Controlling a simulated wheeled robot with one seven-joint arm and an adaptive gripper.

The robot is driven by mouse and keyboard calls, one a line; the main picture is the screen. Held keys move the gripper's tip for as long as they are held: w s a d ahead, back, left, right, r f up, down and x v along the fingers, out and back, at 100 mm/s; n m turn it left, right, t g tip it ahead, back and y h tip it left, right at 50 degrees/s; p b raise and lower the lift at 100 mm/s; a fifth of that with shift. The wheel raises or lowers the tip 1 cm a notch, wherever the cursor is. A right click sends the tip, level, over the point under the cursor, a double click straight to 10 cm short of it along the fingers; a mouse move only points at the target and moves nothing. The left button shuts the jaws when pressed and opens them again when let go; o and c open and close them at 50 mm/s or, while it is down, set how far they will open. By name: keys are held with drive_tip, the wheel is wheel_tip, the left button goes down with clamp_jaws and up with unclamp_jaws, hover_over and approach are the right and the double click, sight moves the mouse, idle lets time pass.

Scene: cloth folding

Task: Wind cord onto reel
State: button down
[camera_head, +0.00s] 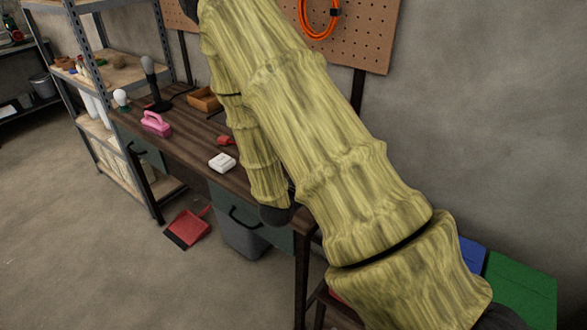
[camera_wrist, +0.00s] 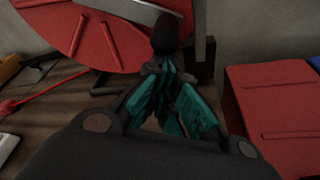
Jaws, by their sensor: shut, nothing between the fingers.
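A large red reel (camera_wrist: 105,38) with slots stands at the top of the wrist view, cut off by the frame edge. A dark rounded knob (camera_wrist: 165,35) shows in front of its right part. My gripper (camera_wrist: 172,75) has teal fingers drawn together just below the knob. The fingers appear empty, and I cannot tell whether they touch the knob. A thin red strand (camera_wrist: 45,92) runs over the brown tabletop from the reel's lower side to the left; it may be the cord. In the head view my arm hides the reel and gripper.
A red box (camera_wrist: 275,105) stands close on the right. A shelf rack stands left; an orange cable coil (camera_head: 319,20) hangs on the pegboard.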

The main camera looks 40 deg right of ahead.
drive_tip(key=shift+s+d+r+p, duration=0.15)
drive_tip(key=shift+s+r+p, duration=0.3)
drive_tip(key=shift+r+p, duration=0.35)
drive_tip(key=shift+s+r+n+p, duration=0.35)
drive_tip(key=shift+n+p, duration=0.25)
drive_tip(key=shift+p, duration=0.5)
drive_tip(key=shift+s+d+r+p, duration=0.2)
drive_tip(key=shift+s+p, duration=0.1)
drive_tip(key=shift+p, duration=0.1)
drive_tip(key=shift+s, duration=0.1)
